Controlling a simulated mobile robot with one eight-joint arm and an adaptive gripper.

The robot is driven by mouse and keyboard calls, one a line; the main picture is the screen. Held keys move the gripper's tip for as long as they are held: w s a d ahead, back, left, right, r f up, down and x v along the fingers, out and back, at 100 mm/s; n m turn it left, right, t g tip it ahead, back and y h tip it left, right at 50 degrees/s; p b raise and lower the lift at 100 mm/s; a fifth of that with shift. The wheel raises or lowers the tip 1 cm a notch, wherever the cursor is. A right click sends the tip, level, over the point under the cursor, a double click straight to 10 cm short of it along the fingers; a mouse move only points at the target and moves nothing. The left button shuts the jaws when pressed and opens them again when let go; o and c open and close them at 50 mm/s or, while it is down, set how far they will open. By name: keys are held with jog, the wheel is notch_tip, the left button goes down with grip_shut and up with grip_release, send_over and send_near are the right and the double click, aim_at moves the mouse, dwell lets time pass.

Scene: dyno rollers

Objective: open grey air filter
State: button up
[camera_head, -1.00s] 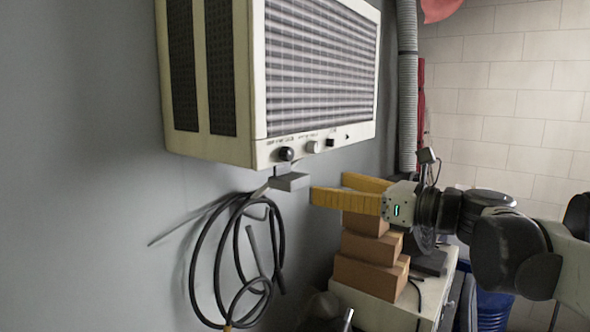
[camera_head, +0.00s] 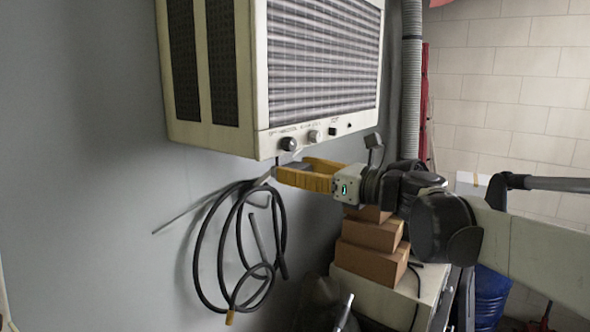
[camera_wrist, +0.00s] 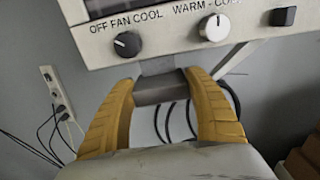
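A grey block (camera_wrist: 160,88), which I take for the grey air filter, hangs under the front of a cream wall unit (camera_head: 258,148). In the head view it is mostly hidden behind my fingers. My gripper (camera_head: 296,171) has yellow fingers and reaches in from the right, just below the unit's knobs. In the wrist view the fingers of my gripper (camera_wrist: 158,82) are spread, one on each side of the block, with their tips close to its sides. I cannot tell whether they touch it.
A black knob (camera_wrist: 127,44) and a white knob (camera_wrist: 214,27) sit just above my fingers. Black cables (camera_head: 240,250) hang on the wall below. Stacked brown boxes (camera_head: 372,248) stand on a cabinet under my wrist. A wall outlet (camera_wrist: 55,90) is at left.

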jog(key=c, duration=0.4)
notch_tip(320, 180, down, 23)
jog(key=b, duration=1.5)
jog(key=shift+f, duration=0.2)
jog(key=o, duration=1.4)
jog(key=v, duration=1.2)
jog(key=shift+s, duration=0.1)
